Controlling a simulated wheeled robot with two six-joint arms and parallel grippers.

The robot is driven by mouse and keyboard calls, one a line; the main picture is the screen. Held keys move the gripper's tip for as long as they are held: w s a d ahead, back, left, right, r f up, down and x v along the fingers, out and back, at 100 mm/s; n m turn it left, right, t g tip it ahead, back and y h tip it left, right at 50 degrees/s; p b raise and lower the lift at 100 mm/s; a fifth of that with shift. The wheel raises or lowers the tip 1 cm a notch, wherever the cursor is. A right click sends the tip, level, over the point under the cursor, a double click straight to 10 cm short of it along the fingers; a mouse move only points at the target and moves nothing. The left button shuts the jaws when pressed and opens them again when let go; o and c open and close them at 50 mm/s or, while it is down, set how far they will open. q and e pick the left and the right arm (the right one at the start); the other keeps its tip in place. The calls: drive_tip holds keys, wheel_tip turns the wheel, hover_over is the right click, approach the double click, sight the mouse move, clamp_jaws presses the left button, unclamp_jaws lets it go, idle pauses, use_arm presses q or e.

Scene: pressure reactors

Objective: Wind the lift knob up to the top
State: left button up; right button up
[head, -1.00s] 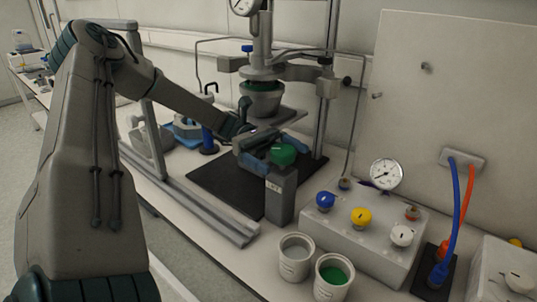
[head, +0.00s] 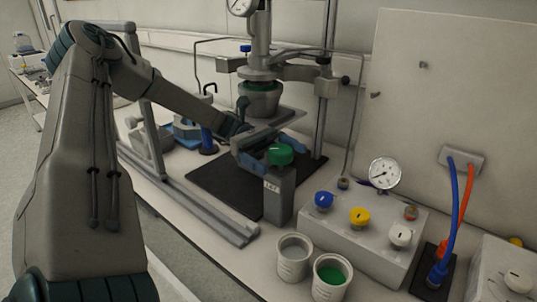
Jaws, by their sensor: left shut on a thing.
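The green lift knob (head: 280,154) sits on top of a grey post (head: 279,196) at the front of the reactor stand. My left gripper (head: 268,151) reaches in from the left and is shut on the knob, its blue fingers on either side. The reactor (head: 261,84) stands behind, with a green-rimmed vessel under its head on a grey platform (head: 275,121). My right gripper is not in view.
A valve box (head: 366,243) with blue, yellow and white knobs and a gauge (head: 386,174) stands at the right. Two cups, one grey (head: 294,258) and one green inside (head: 332,279), stand at the front. A grey rail (head: 195,197) lies left of the dark base mat (head: 226,186).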

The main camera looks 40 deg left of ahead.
use_arm(q)
drive_tip(key=shift+w+a+r, duration=0.1)
drive_tip(key=shift+w+a, duration=0.15)
drive_tip(key=shift+a, duration=0.2)
drive_tip(key=shift+c, duration=0.4)
drive_tip(key=w+a+f, duration=0.2)
drive_tip(key=w+a, duration=0.1)
drive_tip(key=shift+a, duration=0.1)
drive_tip(key=shift+c, duration=0.2)
drive_tip(key=shift+s+a, duration=0.1)
drive_tip(key=shift+a, duration=0.25)
drive_tip(key=b, duration=0.3)
approach(272, 149)
drive_tip(key=shift+w+a+f, duration=0.1)
drive_tip(key=shift+w+f, duration=0.45)
drive_tip(key=shift+f, duration=0.3)
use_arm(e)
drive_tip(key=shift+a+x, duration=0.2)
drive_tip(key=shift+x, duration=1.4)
